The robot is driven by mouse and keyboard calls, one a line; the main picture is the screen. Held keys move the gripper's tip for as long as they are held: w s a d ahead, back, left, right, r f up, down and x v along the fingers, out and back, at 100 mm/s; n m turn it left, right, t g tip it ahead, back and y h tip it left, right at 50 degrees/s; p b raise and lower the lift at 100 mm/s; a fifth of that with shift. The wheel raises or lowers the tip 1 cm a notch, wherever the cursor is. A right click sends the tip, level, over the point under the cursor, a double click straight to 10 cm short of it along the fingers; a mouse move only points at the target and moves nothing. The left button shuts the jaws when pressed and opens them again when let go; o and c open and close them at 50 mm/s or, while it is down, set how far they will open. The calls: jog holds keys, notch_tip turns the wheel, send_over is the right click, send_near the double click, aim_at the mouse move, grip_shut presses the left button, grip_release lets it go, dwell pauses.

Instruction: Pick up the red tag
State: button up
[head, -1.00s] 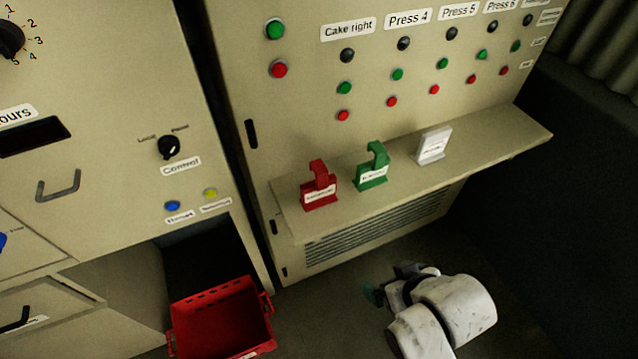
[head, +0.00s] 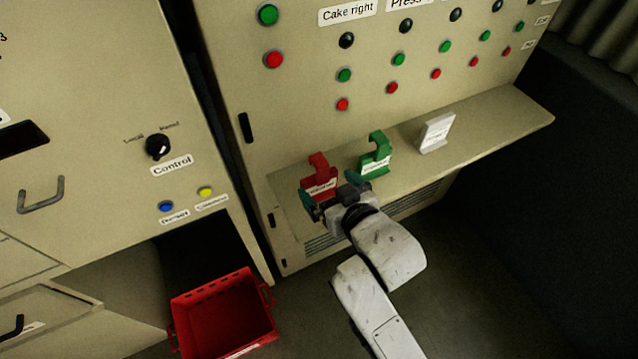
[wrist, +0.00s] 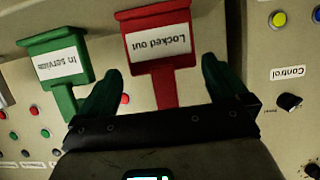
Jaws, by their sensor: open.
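The red tag (head: 318,178) stands upright on the narrow shelf at its left end, with a hook-shaped top and a white label. In the wrist view the red tag (wrist: 158,62) appears upside down, its label reading "Locked out". My gripper (head: 332,190) is open just in front of the tag in the head view and hides its lower part.
A green tag (head: 376,155) labelled "In service" stands right of the red one; in the wrist view it is close to the left finger. A white tag (head: 437,133) stands farther right on the shelf (head: 490,122). A red crate (head: 225,315) sits low at left.

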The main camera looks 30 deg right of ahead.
aim_at(323, 185)
jog(key=x, duration=0.5)
jog(key=shift+s+a+f+p, duration=0.1)
jog(key=shift+f+p, duration=0.1)
jog(key=shift+p, duration=0.2)
jog(key=c, duration=0.8)
jog(key=shift+r, duration=0.15)
